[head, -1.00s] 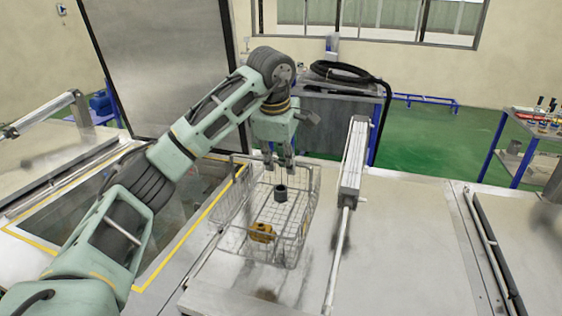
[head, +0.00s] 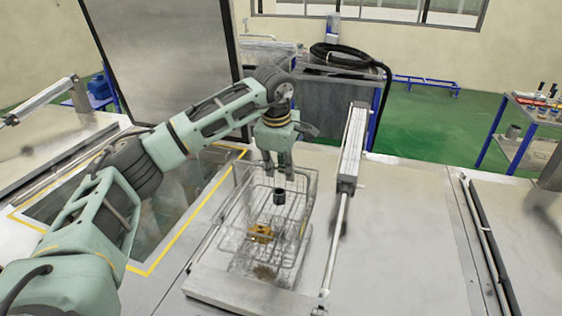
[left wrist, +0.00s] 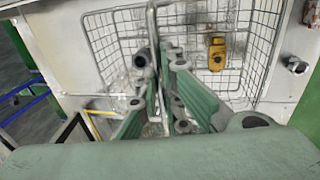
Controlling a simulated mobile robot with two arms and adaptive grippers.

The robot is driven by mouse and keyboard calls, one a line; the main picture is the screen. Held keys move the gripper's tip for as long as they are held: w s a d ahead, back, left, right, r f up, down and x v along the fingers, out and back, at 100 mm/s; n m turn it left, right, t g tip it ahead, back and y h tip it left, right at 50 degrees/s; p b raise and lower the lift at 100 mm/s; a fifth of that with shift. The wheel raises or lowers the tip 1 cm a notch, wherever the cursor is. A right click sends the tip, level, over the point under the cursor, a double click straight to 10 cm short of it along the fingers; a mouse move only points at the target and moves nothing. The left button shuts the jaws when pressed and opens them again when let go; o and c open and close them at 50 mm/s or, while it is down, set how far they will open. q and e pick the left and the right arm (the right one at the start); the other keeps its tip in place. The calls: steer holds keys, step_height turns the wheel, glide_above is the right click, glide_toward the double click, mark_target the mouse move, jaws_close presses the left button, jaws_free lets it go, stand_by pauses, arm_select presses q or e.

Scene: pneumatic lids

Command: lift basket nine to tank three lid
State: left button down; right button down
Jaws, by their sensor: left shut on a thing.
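A wire basket (head: 305,225) is over the pale lid surface right of the open tank. It also shows in the left wrist view (left wrist: 105,40). It holds a yellow part (head: 260,233) and a dark cylinder (head: 279,196). My left gripper (head: 280,172) points down at the basket's far part and is shut on its handle, a thin upright bar in the left wrist view (left wrist: 153,25). The gap under the basket is hard to judge. I see no numbers on basket or lids. My right gripper is not in view.
An open tank (head: 145,268) with a yellow-edged rim lies left of the basket. A pneumatic cylinder (head: 354,140) with a rod stands close on the right. Flat lid surface (head: 410,220) lies beyond it. A grey cabinet with a black hose (head: 340,60) stands behind.

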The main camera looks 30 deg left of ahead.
arm_select(q)
steer(key=shift+s+b+x, duration=0.2)
steer(key=shift+b+x, duration=0.65)
steer(key=shift+x, duration=0.25)
steer(key=b+x, duration=0.1)
steer(key=x, duration=0.1)
steer(key=shift+s+d+f+b, duration=0.1)
steer(key=shift+d+f+b, duration=0.05)
steer(key=shift+f+b, duration=0.2)
steer(key=shift+f, duration=0.15)
steer(key=shift+f+b, duration=0.3)
steer(key=shift+f, duration=0.1)
